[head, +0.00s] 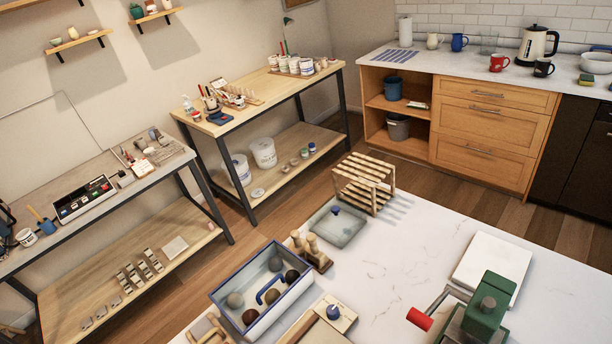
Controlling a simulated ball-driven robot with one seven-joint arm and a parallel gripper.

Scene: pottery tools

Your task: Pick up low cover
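A low, see-through, grey-green piece with a small blue knob (348,233) lies on the white tabletop, left of the wooden slatted rack; it looks like a low cover. A second blue knob sits on a small cream block (345,318) nearer the front, beside the blue-rimmed tray. I cannot tell for sure which of these the task names. My gripper is not in view.
On the white table (420,250) are a blue-rimmed tray (225,306) of balls, wooden pegs (312,255), a slatted rack (364,185), a white slab (491,266) and a green red-handled device (486,310). The middle is clear. Workbenches stand left, a counter behind.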

